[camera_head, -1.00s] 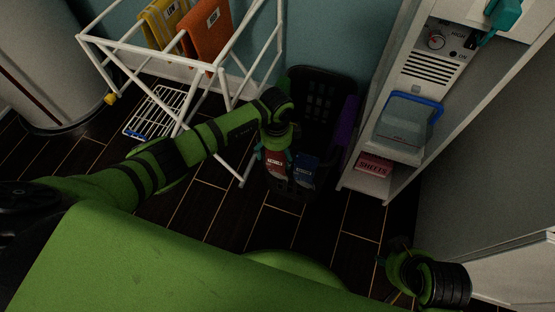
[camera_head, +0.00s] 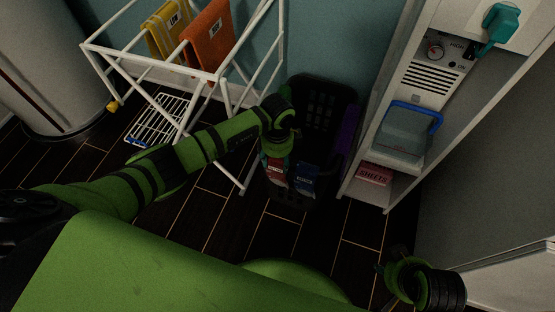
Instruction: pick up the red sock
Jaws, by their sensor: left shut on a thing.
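A red sock (camera_head: 276,178) with a small white label shows at the front left of a dark laundry basket (camera_head: 327,98). My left gripper (camera_head: 276,160) points down over the basket's left side and is shut on the red sock; its fingertips are mostly hidden by its own wrist. A dark blue item (camera_head: 306,180) with a white label is right beside the sock. My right gripper (camera_head: 382,272) is at the lower right, away from the basket; its fingers are small and dark, so I cannot tell whether they are open.
A white drying rack (camera_head: 150,66) with a yellow cloth (camera_head: 168,30) and an orange cloth (camera_head: 208,36) stands left of the basket. A white shelf unit (camera_head: 362,190) stands close on the right, holding a clear bin (camera_head: 405,135) and a pink box (camera_head: 375,174). Dark floor (camera_head: 230,225) in front is clear.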

